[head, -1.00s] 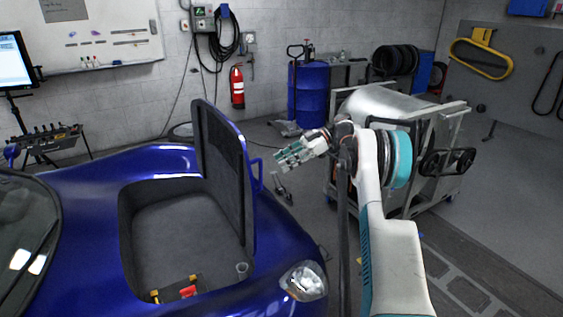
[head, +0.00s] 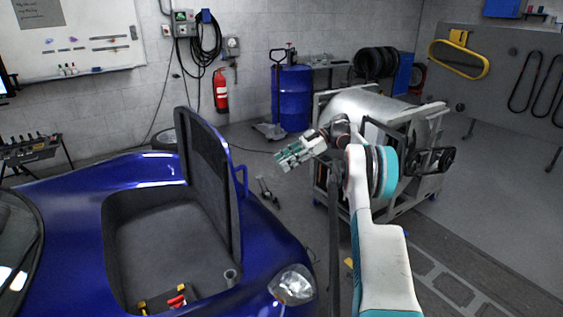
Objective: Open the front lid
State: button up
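The blue car's front lid (head: 207,185) stands upright, raised at the right side of the open front compartment. Its dark inner lining faces left, and a blue loop-shaped handle or bracket (head: 241,181) shows on its right side. The front compartment (head: 165,250) is a grey-lined well, open to view. My gripper (head: 281,161) is in the air to the right of the lid, clear of it and pointing left. It appears empty. The gap between its fingers is too small to judge.
Red and yellow items (head: 175,301) and a small cup-like object (head: 231,276) are in the compartment. A wheeled metal cart (head: 425,125) stands behind my arm. A blue drum (head: 292,98) and a red fire extinguisher (head: 221,91) are at the back wall. Floor at the right is clear.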

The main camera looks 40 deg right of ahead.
aim_at(206, 167)
jog(key=i+l, duration=0.15)
jog(key=l, duration=0.25)
jog(key=i+l, duration=0.1)
jog(key=l, duration=0.25)
jog(key=i+l, duration=0.15)
jog(key=l, duration=0.25)
jog(key=i+l, duration=0.15)
jog(key=l, duration=0.2)
jog(key=i+l, duration=0.15)
jog(key=l, duration=0.25)
jog(key=i+l, duration=0.1)
jog(key=l, duration=0.25)
jog(key=i+l, duration=0.15)
jog(key=l, duration=0.25)
